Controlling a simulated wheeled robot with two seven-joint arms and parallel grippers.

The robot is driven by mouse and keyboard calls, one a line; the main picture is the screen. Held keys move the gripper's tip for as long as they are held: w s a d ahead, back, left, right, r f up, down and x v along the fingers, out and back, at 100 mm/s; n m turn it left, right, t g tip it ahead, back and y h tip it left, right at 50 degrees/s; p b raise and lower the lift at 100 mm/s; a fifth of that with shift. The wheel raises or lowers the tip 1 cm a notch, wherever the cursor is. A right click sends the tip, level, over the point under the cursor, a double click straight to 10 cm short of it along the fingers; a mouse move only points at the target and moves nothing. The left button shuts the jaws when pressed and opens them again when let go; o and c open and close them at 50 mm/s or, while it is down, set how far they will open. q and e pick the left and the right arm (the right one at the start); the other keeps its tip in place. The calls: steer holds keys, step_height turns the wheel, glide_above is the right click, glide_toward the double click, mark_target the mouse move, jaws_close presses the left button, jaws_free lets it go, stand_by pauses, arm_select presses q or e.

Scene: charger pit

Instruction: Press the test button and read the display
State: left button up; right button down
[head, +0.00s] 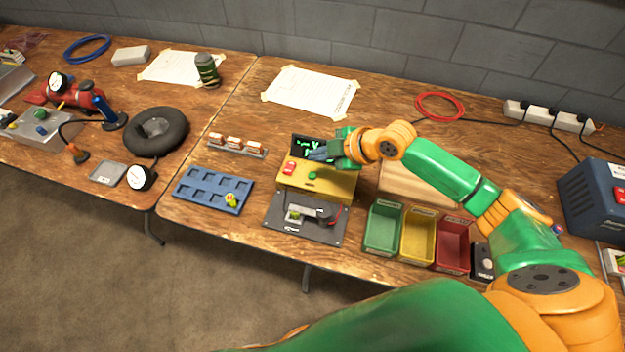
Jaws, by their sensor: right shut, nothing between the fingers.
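A yellow tester box (318,186) stands near the middle of the bench. Its front slope carries a red switch (289,168) and a green button (312,175). Its dark display (304,146) shows green characters, too small to read and partly covered by my gripper. My right gripper (318,155) is shut and empty, in front of the display and above the green button. I cannot tell whether it touches the box. My left gripper is not in view.
A grey plate with a fixture (305,220) lies in front of the box. A blue tray (211,190) is to its left. Green (383,228), yellow (418,235) and red (453,245) bins stand to its right. A power strip (549,116) lies at the back.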

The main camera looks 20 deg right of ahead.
steer(key=b, duration=0.3)
glide_above(316, 178)
step_height(316, 178, down, 4)
steer(key=shift+f, duration=0.25)
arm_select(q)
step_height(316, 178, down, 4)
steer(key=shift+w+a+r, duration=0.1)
arm_select(e)
steer(key=shift+d, duration=0.1)
stand_by(1.1)
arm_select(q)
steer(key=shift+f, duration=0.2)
arm_select(e)
steer(key=shift+f, duration=0.4)
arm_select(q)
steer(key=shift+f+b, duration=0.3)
arm_select(e)
steer(key=shift+f, duration=0.4)
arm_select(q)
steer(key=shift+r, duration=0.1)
arm_select(e)
steer(key=shift+r, duration=0.1)
arm_select(q)
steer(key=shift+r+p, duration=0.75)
steer(key=shift+p, duration=0.15)
arm_select(e)
steer(key=shift+r, duration=0.75)
